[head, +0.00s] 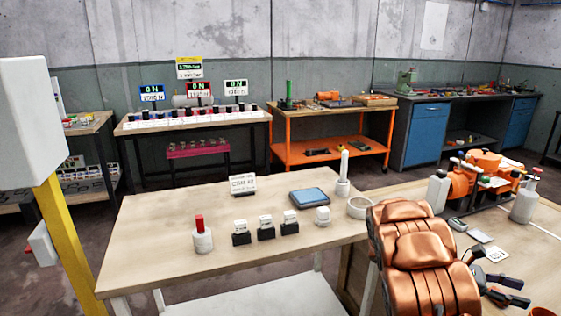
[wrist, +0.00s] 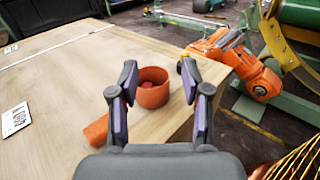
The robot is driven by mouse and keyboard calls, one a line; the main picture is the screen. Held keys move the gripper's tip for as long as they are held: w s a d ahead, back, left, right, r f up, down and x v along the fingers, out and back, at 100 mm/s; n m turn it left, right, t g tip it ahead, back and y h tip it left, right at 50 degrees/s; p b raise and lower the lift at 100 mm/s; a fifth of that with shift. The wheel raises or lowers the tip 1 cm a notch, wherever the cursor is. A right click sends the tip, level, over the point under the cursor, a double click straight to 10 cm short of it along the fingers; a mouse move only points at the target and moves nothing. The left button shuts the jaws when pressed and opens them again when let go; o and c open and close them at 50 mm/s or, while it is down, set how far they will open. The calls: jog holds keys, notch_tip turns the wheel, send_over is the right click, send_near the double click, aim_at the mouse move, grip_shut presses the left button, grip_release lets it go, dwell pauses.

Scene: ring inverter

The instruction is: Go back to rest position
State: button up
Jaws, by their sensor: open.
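My gripper (wrist: 159,98) is open and empty in the wrist view, its two dark fingers with purple pads spread apart. Beyond and between the fingers, an orange cup (wrist: 152,88) stands on a wooden table (wrist: 60,85) near its edge, with something red inside. An orange cylinder (wrist: 97,130) lies by the left finger.
The near table (head: 160,230) holds a white bottle with a red top (head: 202,235), several small black-and-white blocks (head: 266,228), a blue-topped pad (head: 310,196) and a white ring (head: 359,207). A yellow post (head: 70,240) stands at left. Orange machinery (wrist: 240,65) stands beyond the table edge.

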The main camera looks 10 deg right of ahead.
jog(key=s+a+m+t+y, duration=0.3)
jog(key=s+a+y, duration=0.2)
jog(key=a, duration=1.1)
jog(key=s+a+m+t+y, duration=0.3)
jog(key=s+a+m+y, duration=0.1)
jog(key=a, duration=1.1)
jog(key=s+a+m+t+y, duration=0.25)
jog(key=s+a+y, duration=0.25)
jog(key=a, duration=1.1)
notch_tip(320, 180, up, 17)
jog(key=w+t+p, duration=0.1)
jog(key=p, duration=1.4)
jog(key=shift+d+f, duration=0.15)
jog(key=shift+f, duration=0.05)
jog(key=shift+c, duration=0.6)
